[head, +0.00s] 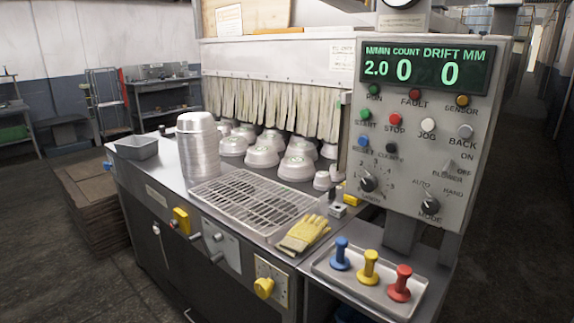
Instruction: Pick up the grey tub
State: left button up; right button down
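The grey tub (136,147) is a small, open rectangular container at the left end of the machine's metal worktop. It stands upright, just left of a tall stack of round metal pans (199,150). Its inside looks empty from here, but little of its floor shows. Neither of my grippers is in the head view, so their distance from the tub cannot be seen.
Upturned pans (262,157) sit before a strip curtain (272,105). A wire rack (252,199), yellow gloves (303,234) and a tray (346,284) with blue, yellow and red stamps lie rightward. A control panel (420,150) rises at right. Floor (60,255) at left is open beside stacked boards (93,205).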

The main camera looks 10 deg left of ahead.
aim_at(137, 148)
jog(key=i+j, duration=0.15)
jog(key=j, duration=0.3)
jog(key=i+j, duration=0.1)
jog(key=j, duration=0.35)
jog(key=i+j+z, duration=0.1)
jog(key=j, duration=0.4)
jog(key=i+j, duration=0.15)
jog(key=j, duration=0.3)
jog(key=i+j, duration=0.1)
jog(key=j, duration=0.35)
jog(key=i+j, duration=0.1)
jog(key=j, duration=0.4)
jog(key=i+j+z, duration=0.1)
jog(key=j, duration=0.35)
